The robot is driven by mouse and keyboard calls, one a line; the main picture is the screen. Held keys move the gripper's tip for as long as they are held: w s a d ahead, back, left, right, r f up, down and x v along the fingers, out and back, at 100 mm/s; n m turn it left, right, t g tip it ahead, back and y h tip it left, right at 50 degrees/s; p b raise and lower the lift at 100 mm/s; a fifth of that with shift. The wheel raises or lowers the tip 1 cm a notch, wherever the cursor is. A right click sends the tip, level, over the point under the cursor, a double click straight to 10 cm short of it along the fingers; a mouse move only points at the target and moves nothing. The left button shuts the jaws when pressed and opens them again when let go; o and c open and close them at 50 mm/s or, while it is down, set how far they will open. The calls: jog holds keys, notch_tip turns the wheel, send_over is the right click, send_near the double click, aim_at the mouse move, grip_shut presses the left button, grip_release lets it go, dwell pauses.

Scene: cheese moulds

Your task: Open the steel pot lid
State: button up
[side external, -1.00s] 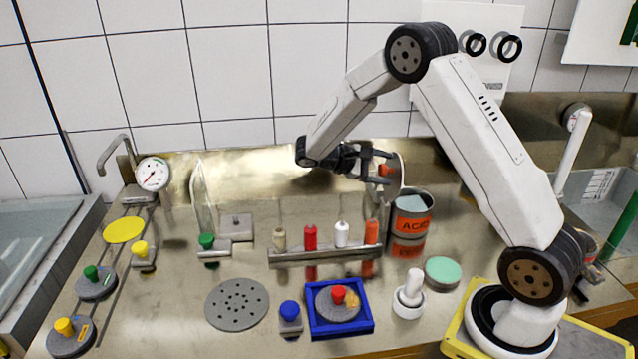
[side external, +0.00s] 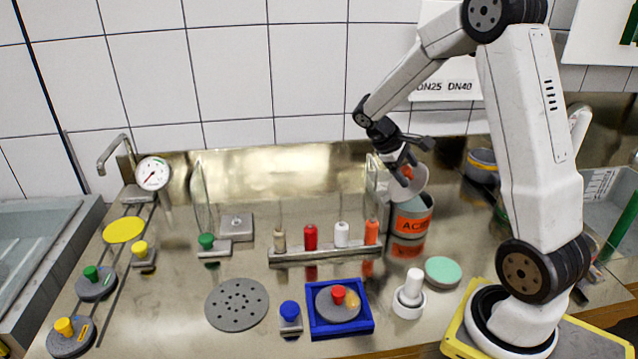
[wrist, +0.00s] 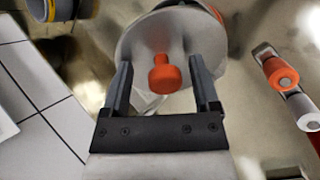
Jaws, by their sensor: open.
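The steel pot (side external: 411,224) with an orange ACID label stands at the right of the bench. Its round lid (side external: 416,186) is raised at a steep tilt above the rim, and part of the pot's mouth shows below it. The lid's orange knob (side external: 407,173) sits on the lid's face. My gripper (side external: 409,160) is at the lid. In the wrist view my gripper (wrist: 160,65) is open, with one finger on each side of the knob (wrist: 164,74) and visible gaps between. The lid (wrist: 140,38) fills the top middle there. Contact between fingers and lid cannot be told.
A rack (side external: 325,255) with several coloured bottles stands left of the pot. A mortar with a white pestle (side external: 410,292) and a green-topped disc (side external: 443,271) are in front. A grey-and-yellow pot (side external: 483,165) stands behind, at right. A blue tray (side external: 340,326) is at front.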

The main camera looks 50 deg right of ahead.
aim_at(423, 168)
jog(key=shift+s+d+f+t+y, duration=0.75)
jog(key=shift+s+d+t+y, duration=0.1)
jog(key=shift+t+y, duration=0.35)
jog(key=shift+s+d+f+t+y, duration=0.3)
jog(key=shift+f+t+y, duration=0.3)
jog(key=shift+s+d+f+t+y, duration=0.3)
jog(key=shift+f+t+y, duration=0.25)
jog(key=shift+t+y, duration=0.05)
notch_tip(423, 168, up, 8)
jog(key=shift+f, duration=0.2)
jog(key=shift+t, duration=0.6)
jog(key=w+a+f, duration=0.1)
jog(key=a, duration=0.3)
jog(key=w+a+f, duration=0.1)
jog(key=a, duration=0.4)
jog(key=w+a+f, duration=0.2)
jog(key=a, duration=0.3)
jog(key=shift+w, duration=0.1)
jog(key=s+a+f, duration=0.1)
jog(key=a+f, duration=0.1)
jog(key=a, duration=0.5)
jog(key=s+a+f+t, duration=0.1)
jog(key=s+a+f, duration=0.1)
jog(key=a, duration=0.5)
jog(key=shift+a+t, duration=0.15)
jog(key=shift+t, duration=0.15)
jog(key=shift+s, duration=0.1)
